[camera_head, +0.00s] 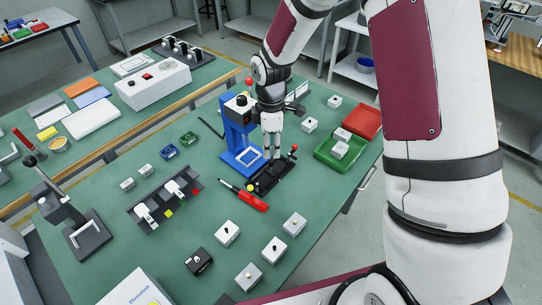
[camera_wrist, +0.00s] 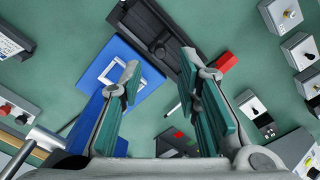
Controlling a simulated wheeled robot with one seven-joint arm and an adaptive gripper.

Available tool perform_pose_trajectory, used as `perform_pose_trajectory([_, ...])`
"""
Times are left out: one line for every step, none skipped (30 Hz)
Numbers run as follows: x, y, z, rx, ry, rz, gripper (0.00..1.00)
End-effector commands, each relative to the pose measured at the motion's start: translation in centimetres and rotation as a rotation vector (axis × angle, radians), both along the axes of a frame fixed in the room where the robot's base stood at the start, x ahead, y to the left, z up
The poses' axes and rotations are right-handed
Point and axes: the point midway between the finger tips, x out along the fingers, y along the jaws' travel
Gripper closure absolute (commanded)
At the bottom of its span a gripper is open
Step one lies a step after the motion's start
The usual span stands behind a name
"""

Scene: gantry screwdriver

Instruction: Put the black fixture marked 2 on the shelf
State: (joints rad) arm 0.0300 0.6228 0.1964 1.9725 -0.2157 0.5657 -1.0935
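A long black fixture (camera_head: 268,180) lies on the green table beside the blue gantry stand (camera_head: 237,135). It also shows in the wrist view (camera_wrist: 152,28), reaching from the top edge down between my fingers. No number is readable on it, so I cannot tell whether it is the one marked 2. My gripper (camera_head: 271,154) points down just above the fixture's far part. In the wrist view my gripper (camera_wrist: 160,60) has its fingers wide apart with nothing held between them. Grey shelving units (camera_head: 355,70) stand at the back; I cannot tell which is the task's shelf.
A red-handled screwdriver (camera_head: 250,201) lies close to the fixture. A green tray (camera_head: 326,157) and red tray (camera_head: 368,122) are to the right. Several small switch boxes, a black box (camera_head: 199,261) and a dark rack (camera_head: 150,215) occupy the near table.

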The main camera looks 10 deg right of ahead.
Motion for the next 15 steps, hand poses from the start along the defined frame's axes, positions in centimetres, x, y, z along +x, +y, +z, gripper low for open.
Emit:
perform_pose_trajectory([0.1, -0.1, 1.1, 0.000, -0.004, -0.002, 0.70])
perform_pose_trajectory([0.1, 0.0, 1.5, 0.000, -0.003, -0.002, 0.70])
perform_pose_trajectory([0.1, 0.0, 2.1, 0.001, -0.002, -0.001, 0.70])
perform_pose_trajectory([0.1, 0.0, 2.5, 0.000, -0.003, -0.001, 0.70])
perform_pose_trajectory([0.1, 0.0, 2.9, 0.001, -0.002, -0.001, 0.70])
perform_pose_trajectory([0.1, 0.0, 3.3, 0.001, -0.001, -0.001, 0.70])
perform_pose_trajectory([0.0, 0.0, 3.5, 0.000, -0.001, -0.001, 0.70])
perform_pose_trajectory([0.1, 0.0, 3.8, 0.000, -0.001, 0.000, 0.70])
perform_pose_trajectory([0.1, 0.0, 4.0, 0.001, -0.001, 0.000, 0.70])
perform_pose_trajectory([0.0, 0.0, 4.1, 0.000, -0.001, 0.000, 0.70])
perform_pose_trajectory([0.0, 0.0, 4.2, 0.000, -0.001, 0.000, 0.70])
perform_pose_trajectory([0.0, 0.0, 4.2, 0.000, 0.000, 0.000, 0.70])
perform_pose_trajectory([0.0, 0.0, 4.3, 0.000, 0.000, 0.000, 0.70])
perform_pose_trajectory([0.0, 0.0, 4.3, 0.000, 0.000, -0.001, 0.70])
perform_pose_trajectory([0.0, -0.1, 4.5, -0.001, -0.001, -0.004, 0.70])
